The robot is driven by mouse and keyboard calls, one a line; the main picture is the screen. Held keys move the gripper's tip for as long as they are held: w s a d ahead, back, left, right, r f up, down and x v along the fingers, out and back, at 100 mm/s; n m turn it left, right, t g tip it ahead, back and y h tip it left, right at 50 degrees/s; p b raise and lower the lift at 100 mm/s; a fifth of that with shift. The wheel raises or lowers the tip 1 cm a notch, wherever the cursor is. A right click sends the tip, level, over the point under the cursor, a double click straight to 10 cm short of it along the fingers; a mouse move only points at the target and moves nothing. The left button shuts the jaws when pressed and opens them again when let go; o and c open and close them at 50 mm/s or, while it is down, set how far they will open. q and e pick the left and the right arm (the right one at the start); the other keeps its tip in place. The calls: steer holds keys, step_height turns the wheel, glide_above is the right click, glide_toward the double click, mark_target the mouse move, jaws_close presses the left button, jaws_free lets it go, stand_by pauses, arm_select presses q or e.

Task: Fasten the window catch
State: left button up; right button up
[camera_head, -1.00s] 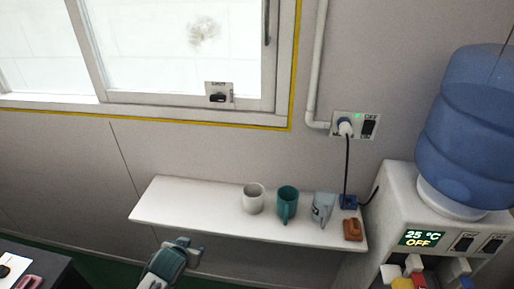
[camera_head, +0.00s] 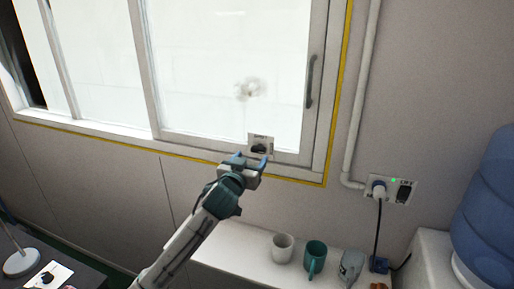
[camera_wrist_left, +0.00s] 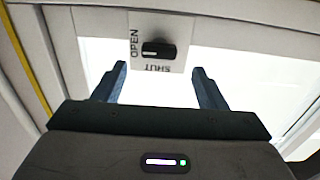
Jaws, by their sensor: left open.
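The window catch (camera_head: 259,149) is a black knob on a pale plate at the bottom rail of the window (camera_head: 300,160). In the left wrist view the knob (camera_wrist_left: 158,50) lies sideways, with a pale mark at its left end toward the word OPEN. The word SHUT is below it, upside down. My left gripper (camera_head: 249,160) is just in front of and below the plate. In the left wrist view its fingers (camera_wrist_left: 159,75) are open and empty, apart from the knob, which appears between and beyond the tips. My right gripper is not in view.
A white shelf (camera_head: 235,246) below the window holds a white mug (camera_head: 283,248), a teal mug (camera_head: 315,256) and a grey mug (camera_head: 351,265). A wall pipe (camera_head: 358,110), a socket with a plug (camera_head: 390,189) and a water cooler (camera_head: 488,215) stand to the right.

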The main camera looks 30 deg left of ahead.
mark_target(257, 150)
arm_select(q)
steer(key=p+x, duration=0.1)
steer(key=x, duration=0.4)
steer(key=shift+d+r+p, duration=0.1)
steer(key=shift+d+p, duration=0.05)
steer(key=shift+p, duration=0.2)
steer(key=shift+w, duration=0.35)
